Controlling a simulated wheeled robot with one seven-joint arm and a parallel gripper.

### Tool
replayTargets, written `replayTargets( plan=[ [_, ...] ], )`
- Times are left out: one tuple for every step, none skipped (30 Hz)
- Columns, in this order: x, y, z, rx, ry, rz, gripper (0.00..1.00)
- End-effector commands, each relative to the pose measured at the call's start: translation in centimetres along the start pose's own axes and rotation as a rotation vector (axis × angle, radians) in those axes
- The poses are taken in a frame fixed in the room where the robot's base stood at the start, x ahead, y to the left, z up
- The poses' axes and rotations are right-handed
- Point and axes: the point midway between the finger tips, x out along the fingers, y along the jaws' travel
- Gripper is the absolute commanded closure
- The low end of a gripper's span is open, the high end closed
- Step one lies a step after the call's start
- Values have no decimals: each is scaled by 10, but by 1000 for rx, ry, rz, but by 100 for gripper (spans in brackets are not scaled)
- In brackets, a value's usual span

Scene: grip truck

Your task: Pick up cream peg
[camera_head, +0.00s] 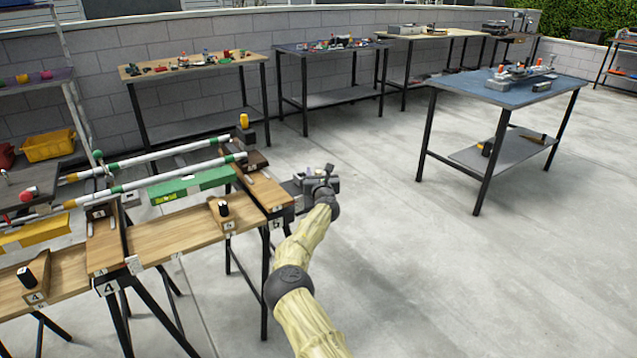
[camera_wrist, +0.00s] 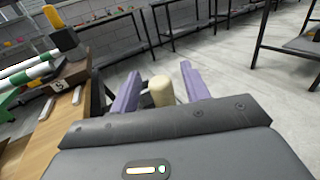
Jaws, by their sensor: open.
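A cream peg (camera_wrist: 161,91), a short rounded cylinder, shows in the wrist view between the two purple fingers of my gripper (camera_wrist: 158,86). The fingers are spread on either side of it, with a gap visible on its right. Its lower end is hidden behind the gripper body, and I cannot tell what supports it. In the head view my gripper (camera_head: 319,172) is just right of the wooden workbench's (camera_head: 178,229) right end, and I cannot make out the peg there.
The workbench carries striped poles (camera_head: 180,181), a green block (camera_head: 193,186) and numbered wooden blocks with black knobs. A yellow-topped dark post (camera_wrist: 60,32) stands left of my gripper. A blue-topped table (camera_head: 510,92) stands at right. Open concrete floor lies between.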

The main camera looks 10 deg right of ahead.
Motion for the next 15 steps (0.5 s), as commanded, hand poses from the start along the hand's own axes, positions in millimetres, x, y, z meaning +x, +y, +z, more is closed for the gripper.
replayTargets(
  plan=[
    [0,0,0,0,0,0,54],
    [0,0,0,0,0,0,54],
    [0,0,0,0,0,0,54],
    [0,0,0,0,0,0,54],
    [0,0,0,0,0,0,54],
    [0,0,0,0,0,0,54],
    [0,0,0,0,0,0,54],
    [0,0,0,0,0,0,54],
    [0,0,0,0,0,0,54],
    [0,0,0,0,0,0,54],
    [0,0,0,0,0,0,60],
    [0,0,0,0,0,0,67],
    [0,0,0,0,0,0,73],
    [0,0,0,0,0,0,79],
    [0,0,0,0,0,0,87]
  ],
)
